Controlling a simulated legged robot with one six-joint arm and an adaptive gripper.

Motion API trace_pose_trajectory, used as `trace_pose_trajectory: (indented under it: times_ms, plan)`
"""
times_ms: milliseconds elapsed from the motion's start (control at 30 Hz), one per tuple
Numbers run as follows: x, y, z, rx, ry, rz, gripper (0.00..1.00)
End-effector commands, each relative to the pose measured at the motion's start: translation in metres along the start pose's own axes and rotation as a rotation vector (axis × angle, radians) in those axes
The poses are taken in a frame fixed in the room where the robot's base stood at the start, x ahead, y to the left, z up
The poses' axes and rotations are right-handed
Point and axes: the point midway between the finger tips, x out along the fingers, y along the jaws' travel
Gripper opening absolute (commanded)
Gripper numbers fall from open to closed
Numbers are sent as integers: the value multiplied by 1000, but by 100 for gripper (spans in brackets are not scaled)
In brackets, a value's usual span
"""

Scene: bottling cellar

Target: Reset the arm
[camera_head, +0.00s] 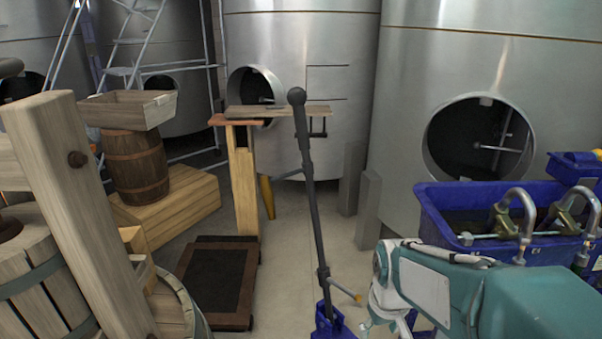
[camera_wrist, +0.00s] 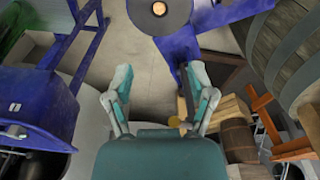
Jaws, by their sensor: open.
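My gripper (camera_wrist: 160,80) shows in the wrist view with its two teal and grey fingers spread apart and nothing between them. In the head view my gripper (camera_head: 374,300) is at the lower right, at the end of my teal arm, pointing left. It is just right of the foot of a dark upright pole (camera_head: 305,170) with a blue base (camera_head: 330,325). I cannot tell whether they touch. The task names no other object.
A blue crate (camera_head: 432,220) with metal fittings stands right, behind my arm. A wooden press (camera_head: 75,200) fills the left. A barrel (camera_head: 136,165), a platform scale (camera_head: 215,283) and steel tanks (camera_head: 440,70) stand around. Bare floor (camera_head: 287,230) shows in the middle.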

Motion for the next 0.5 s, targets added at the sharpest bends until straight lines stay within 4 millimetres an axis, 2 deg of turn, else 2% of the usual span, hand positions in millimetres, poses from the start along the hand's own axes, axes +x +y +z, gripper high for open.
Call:
trace_pose_trajectory:
  times_ms: [33,200,500]
  plan:
    - [-14,-1,7,15,36,7,71]
    - [-51,-6,32,71,137,23,71]
    - [-96,-16,80,166,310,37,71]
